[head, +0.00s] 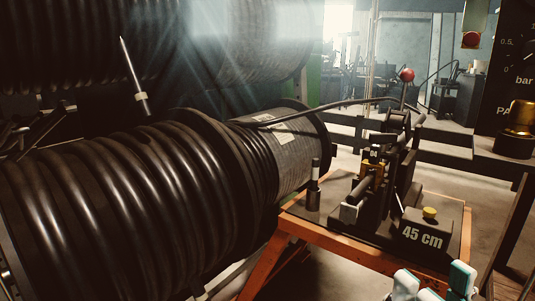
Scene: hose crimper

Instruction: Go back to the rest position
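My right gripper (434,281) shows at the bottom edge, right of centre. Its white and teal fingertips stand apart, with nothing seen between them. It is in front of the orange-framed bench (330,252). The hose crimper (385,170), dark with a red-knobbed lever (407,75), stands on the bench beyond the gripper. A dark block marked "45 cm" (424,236) with a yellow button sits at the crimper's front right. The rest of my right arm is out of frame. My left gripper is not in view.
Large reels of black hose (130,205) fill the left side and the top. A thin black hose (345,102) runs from the middle reel toward the crimper. A small dark cylinder (313,190) stands at the bench's left. A gauge panel (515,65) is at the upper right.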

